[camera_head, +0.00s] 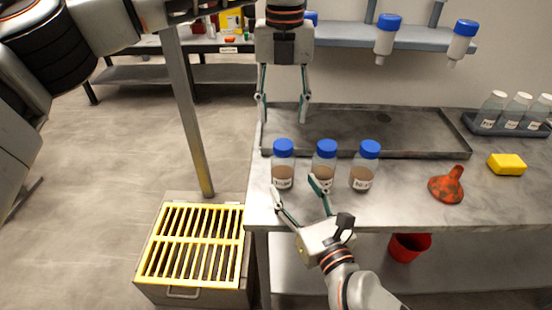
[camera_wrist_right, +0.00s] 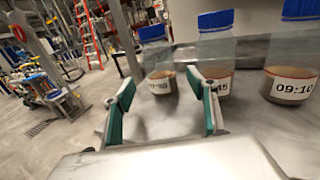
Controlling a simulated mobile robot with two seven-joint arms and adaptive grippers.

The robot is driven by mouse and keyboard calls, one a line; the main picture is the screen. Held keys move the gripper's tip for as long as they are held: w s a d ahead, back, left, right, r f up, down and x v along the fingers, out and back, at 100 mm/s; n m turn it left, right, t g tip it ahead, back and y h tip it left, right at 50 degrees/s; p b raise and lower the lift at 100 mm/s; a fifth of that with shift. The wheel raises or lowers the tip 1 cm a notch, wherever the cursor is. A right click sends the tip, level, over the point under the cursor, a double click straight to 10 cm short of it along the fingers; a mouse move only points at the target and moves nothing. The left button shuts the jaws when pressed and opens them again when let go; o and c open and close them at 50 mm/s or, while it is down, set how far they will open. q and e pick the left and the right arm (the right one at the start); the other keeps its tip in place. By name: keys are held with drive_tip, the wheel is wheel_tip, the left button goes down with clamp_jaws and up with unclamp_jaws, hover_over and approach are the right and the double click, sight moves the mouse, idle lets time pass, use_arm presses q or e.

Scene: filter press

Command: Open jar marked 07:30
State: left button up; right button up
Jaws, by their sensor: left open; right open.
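Three clear jars with blue lids and brown contents stand upright in a row on the counter. The left jar (camera_head: 283,165) also shows in the right wrist view (camera_wrist_right: 157,62); its label there is partly covered and seems to begin with 07. The middle jar (camera_head: 324,163) has a partly hidden label ending in 45 in the wrist view (camera_wrist_right: 215,52). The right jar (camera_head: 365,166) reads 09:10 in the wrist view (camera_wrist_right: 291,52). My left gripper (camera_head: 283,112) is open and empty, pointing down behind and above the left jar. My right gripper (camera_head: 294,188) is open in front of the left and middle jars.
A shallow metal tray (camera_head: 452,140) lies behind the jars. An orange funnel (camera_head: 447,187), a yellow sponge (camera_head: 507,164) and a rack of bottles (camera_head: 510,127) are to the right. Bottles hang upside down from the shelf (camera_head: 340,32). A yellow grate (camera_head: 190,244) stands left of the counter.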

sight(287, 175)
drive_tip(key=shift+w+a+r, duration=0.15)
drive_tip(key=shift+w+a, duration=0.05)
drive_tip(key=shift+w, duration=0.25)
drive_tip(key=shift+x, duration=3.2)
clamp_jaws()
